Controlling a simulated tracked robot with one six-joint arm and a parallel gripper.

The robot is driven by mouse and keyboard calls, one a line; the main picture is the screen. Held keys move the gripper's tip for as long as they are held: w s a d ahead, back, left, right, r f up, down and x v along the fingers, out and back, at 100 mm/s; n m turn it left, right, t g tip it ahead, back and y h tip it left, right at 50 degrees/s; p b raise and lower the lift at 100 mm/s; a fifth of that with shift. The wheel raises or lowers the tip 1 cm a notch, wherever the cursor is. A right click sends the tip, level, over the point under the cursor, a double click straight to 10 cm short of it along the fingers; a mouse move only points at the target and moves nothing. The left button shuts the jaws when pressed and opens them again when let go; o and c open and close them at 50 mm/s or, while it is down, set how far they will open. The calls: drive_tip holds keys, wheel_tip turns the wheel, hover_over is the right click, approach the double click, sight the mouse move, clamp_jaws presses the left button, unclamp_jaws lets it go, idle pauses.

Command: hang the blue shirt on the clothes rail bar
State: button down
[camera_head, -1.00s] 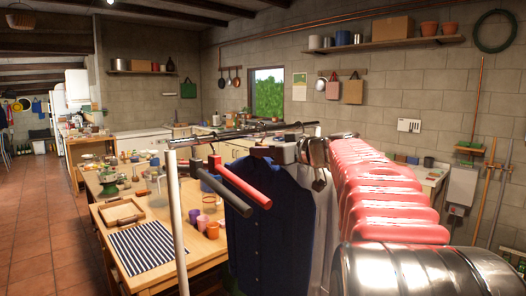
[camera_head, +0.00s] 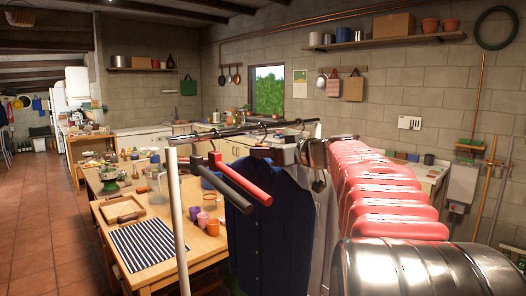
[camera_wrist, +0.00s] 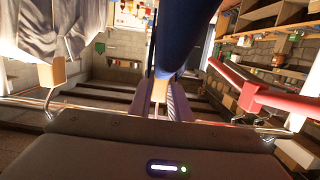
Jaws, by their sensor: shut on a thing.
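The blue shirt (camera_head: 270,230) hangs from a hanger below my gripper (camera_head: 264,152), which is shut on the hanger close to the bar. The shirt also shows in the wrist view (camera_wrist: 187,40), with a tan hanger piece at its top. The clothes rail bar (camera_head: 222,131) runs across just above and behind my gripper, on a white post (camera_head: 176,220). A hook stands above my gripper at the bar; I cannot tell whether it rests on the bar. The bar crosses the wrist view too (camera_wrist: 100,108). My fingertips are partly hidden.
A red hanger (camera_head: 240,179) and a dark hanger (camera_head: 222,184) hang empty on the bar to the left. A pale shirt (camera_head: 325,225) hangs to the right, partly behind my arm. A wooden table (camera_head: 205,250) with cups and a striped cloth stands behind the rail.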

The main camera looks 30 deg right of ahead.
idle(0.3)
drive_tip(key=c, duration=1.6)
unclamp_jaws()
drive_tip(key=shift+o, duration=0.2)
drive_tip(key=v, duration=1.3)
drive_tip(key=shift+s, duration=0.4)
